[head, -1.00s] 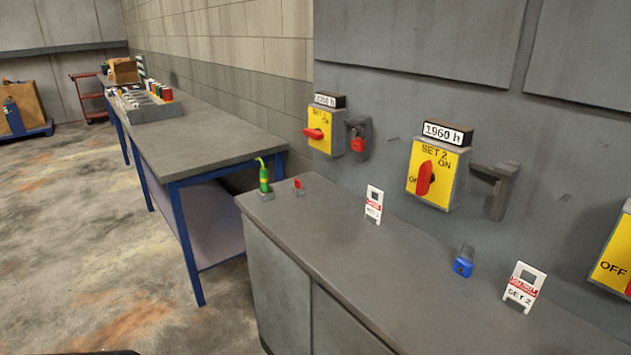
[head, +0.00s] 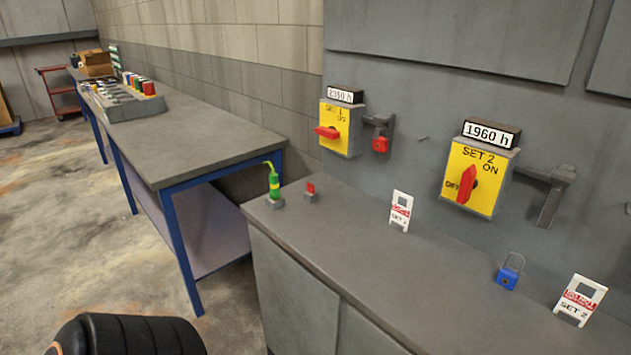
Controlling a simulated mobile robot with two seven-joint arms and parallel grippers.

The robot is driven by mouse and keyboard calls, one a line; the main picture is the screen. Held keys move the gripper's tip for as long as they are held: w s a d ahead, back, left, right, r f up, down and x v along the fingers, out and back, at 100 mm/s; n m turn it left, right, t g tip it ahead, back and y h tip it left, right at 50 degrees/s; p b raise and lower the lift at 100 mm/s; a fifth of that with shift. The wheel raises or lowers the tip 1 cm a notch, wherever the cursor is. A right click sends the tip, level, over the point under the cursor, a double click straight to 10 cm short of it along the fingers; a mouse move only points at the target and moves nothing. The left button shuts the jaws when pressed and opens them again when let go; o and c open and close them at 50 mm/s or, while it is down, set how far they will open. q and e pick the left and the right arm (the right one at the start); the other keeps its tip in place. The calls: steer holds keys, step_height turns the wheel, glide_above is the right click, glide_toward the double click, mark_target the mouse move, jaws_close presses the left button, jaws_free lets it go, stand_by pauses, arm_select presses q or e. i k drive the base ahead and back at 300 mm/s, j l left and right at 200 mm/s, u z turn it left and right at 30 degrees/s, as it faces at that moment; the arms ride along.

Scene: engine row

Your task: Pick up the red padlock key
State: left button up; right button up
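A small red item (head: 311,188), which looks like the red key, stands on a small grey base near the left end of the grey cabinet top (head: 340,215). It is too small to make out its exact shape. A red padlock (head: 380,144) hangs at the grey bracket beside the SET 1 switch box (head: 336,128). Neither gripper is in view. A dark rounded part at the bottom left appears to be mine.
A green bottle (head: 274,186) with a thin spout stands left of the red item. White tags (head: 401,211) (head: 580,300) and a blue padlock (head: 508,274) stand farther right. A blue-legged bench (head: 200,135) adjoins at left. Floor (head: 60,230) is open at left.

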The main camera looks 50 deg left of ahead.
mark_target(310, 187)
steer(key=k+j+z, duration=0.1)
steer(key=j, duration=0.35)
steer(key=j+z, duration=0.15)
steer(key=j, duration=0.3)
steer(key=k+j, duration=0.1)
steer(key=j, duration=0.25)
steer(key=k+j, duration=0.1)
steer(key=j, duration=0.3)
steer(key=k+j, duration=0.1)
steer(key=j, duration=0.25)
steer(key=k+j, duration=0.1)
steer(key=j, duration=0.25)
steer(key=k+j, duration=0.1)
steer(key=j, duration=0.3)
steer(key=i+z, duration=0.05)
